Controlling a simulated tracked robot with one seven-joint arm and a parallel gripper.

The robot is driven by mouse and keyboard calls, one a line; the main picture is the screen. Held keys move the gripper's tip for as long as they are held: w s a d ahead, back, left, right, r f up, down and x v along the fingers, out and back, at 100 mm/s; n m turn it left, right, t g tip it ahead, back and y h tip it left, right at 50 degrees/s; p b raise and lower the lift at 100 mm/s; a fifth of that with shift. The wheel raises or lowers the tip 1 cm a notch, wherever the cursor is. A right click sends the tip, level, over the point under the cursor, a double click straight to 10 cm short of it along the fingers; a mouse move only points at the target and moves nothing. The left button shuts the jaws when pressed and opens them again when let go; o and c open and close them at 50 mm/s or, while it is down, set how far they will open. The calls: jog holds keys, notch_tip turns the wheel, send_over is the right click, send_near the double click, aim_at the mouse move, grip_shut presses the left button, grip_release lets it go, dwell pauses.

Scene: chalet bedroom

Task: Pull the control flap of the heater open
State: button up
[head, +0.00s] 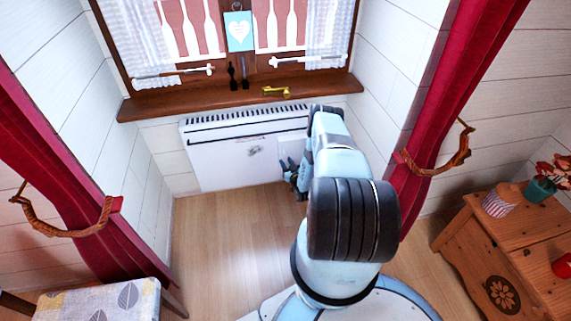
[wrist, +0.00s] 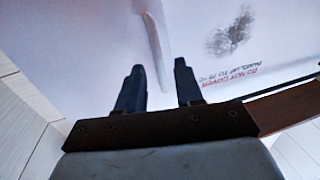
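The white heater (head: 225,160) is mounted low on the wall under the window. My gripper (head: 288,172) is at the right part of its front, partly hidden by my arm in the head view. In the wrist view, my gripper (wrist: 157,80) is open, its two dark fingers apart with nothing between them. The heater's front panel (wrist: 190,45) fills the view beyond the fingertips. A narrow pale raised strip (wrist: 155,45) lies just beyond the gap between the fingers; it may be the control flap or its edge.
A wooden sill (head: 235,95) with a brass object (head: 275,91) juts out above the heater. Red curtains (head: 440,100) hang at both sides. A wooden cabinet (head: 455,237) stands right and a cushioned seat (head: 100,300) front left. The floor (head: 225,235) before the heater is clear.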

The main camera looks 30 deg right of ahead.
jog(key=shift+w, duration=0.3)
jog(key=shift+c, duration=0.4)
grip_shut()
dwell(0.9)
